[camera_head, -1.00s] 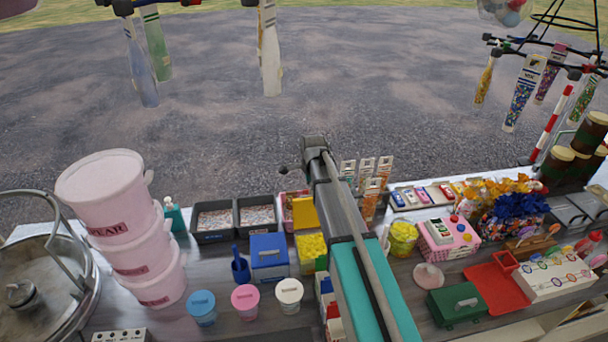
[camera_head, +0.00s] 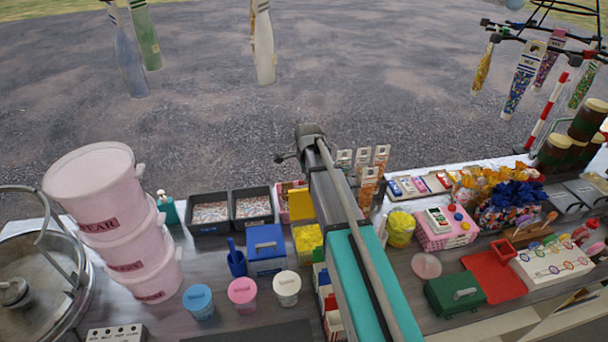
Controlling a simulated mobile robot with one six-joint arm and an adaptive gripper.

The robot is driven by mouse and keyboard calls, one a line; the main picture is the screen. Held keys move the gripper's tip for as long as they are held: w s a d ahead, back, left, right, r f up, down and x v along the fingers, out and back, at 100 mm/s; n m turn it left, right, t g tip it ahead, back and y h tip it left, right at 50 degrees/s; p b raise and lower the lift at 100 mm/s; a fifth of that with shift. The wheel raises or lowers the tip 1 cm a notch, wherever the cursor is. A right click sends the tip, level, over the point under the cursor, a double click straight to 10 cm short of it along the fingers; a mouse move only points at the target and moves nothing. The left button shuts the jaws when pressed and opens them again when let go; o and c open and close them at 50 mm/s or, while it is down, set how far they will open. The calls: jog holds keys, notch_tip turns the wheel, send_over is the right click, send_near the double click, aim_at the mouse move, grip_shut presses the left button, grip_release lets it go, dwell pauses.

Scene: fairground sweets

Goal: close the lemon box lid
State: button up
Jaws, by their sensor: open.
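The lemon box is an open yellow box (camera_head: 308,238) in the middle of the counter, with yellow contents showing. Its yellow lid (camera_head: 300,205) stands raised at the back of the box. My arm reaches away from me just right of the box and hides part of its right side. My gripper (camera_head: 287,157) is at the arm's far end, beyond and above the lid and apart from it. Only a small dark finger-like part shows there, sticking out left; the rest is hidden. I see nothing held in it.
A blue box (camera_head: 266,245) and blue scoop cup (camera_head: 237,262) stand left of the lemon box. Two dark trays (camera_head: 209,214) lie behind. Lidded tubs (camera_head: 242,293) stand in front, stacked pink buckets (camera_head: 125,225) further left. Card holders (camera_head: 362,160) stand close right of my arm.

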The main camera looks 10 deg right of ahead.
aim_at(307, 189)
jog(key=shift+w+f+b, duration=0.2)
jog(key=shift+f+b, duration=1)
jog(key=shift+f, duration=0.05)
jog(key=shift+w+f+b, duration=0.2)
jog(key=shift+f+b, duration=1)
jog(key=shift+w+f+b, duration=0.2)
jog(key=shift+f+b, duration=1)
jog(key=shift+f, duration=0.05)
jog(key=shift+s, duration=0.2)
jog(key=shift+o, duration=1)
jog(key=shift+c, duration=0.4)
jog(key=shift+s+r+p, duration=0.2)
jog(key=shift+s+p, duration=0.1)
jog(key=shift+s, duration=0.8)
jog(key=shift+s+r, duration=0.15)
jog(key=shift+s, duration=0.1)
jog(key=shift+c, duration=0.7)
jog(key=shift+s, duration=0.1)
